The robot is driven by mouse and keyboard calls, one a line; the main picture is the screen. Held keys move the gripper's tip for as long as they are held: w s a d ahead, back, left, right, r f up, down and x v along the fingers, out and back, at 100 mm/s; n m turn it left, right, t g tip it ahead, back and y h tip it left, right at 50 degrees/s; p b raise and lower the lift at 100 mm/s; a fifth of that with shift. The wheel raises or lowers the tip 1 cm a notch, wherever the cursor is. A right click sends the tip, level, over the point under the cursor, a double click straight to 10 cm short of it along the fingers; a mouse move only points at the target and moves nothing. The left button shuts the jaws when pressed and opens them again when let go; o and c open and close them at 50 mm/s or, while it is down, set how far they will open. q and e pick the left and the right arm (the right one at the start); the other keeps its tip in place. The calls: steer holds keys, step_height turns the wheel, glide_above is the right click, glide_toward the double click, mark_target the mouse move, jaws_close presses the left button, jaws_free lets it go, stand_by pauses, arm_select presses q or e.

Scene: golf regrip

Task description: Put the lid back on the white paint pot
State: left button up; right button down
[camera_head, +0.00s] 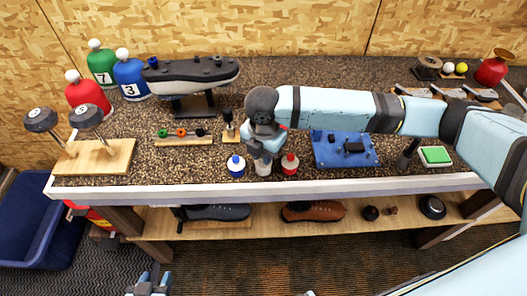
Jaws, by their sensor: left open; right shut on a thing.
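The white paint pot (263,168) stands near the front edge of the table, between a blue pot and a red pot. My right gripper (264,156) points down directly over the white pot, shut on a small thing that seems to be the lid. The lid is hidden by the fingers, and I cannot tell whether it touches the pot's rim. My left gripper (149,285) is open and empty at the bottom edge of the view, low in front of the table and far from the pots.
The blue pot (236,168) and red pot (290,166) stand close on either side. A blue mat with a dark block (335,157) lies to the right. A small wooden stand (229,136) and a rack with coloured rings (184,139) are behind left. Shoes lie on the lower shelf (262,219).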

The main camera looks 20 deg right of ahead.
steer(key=shift+p, duration=1.15)
stand_by(0.7)
steer(key=shift+f+p, duration=0.15)
steer(key=shift+p, duration=0.3)
stand_by(0.9)
steer(key=shift+p, duration=0.55)
stand_by(0.3)
stand_by(0.4)
steer(key=shift+c, duration=2.3)
jaws_free()
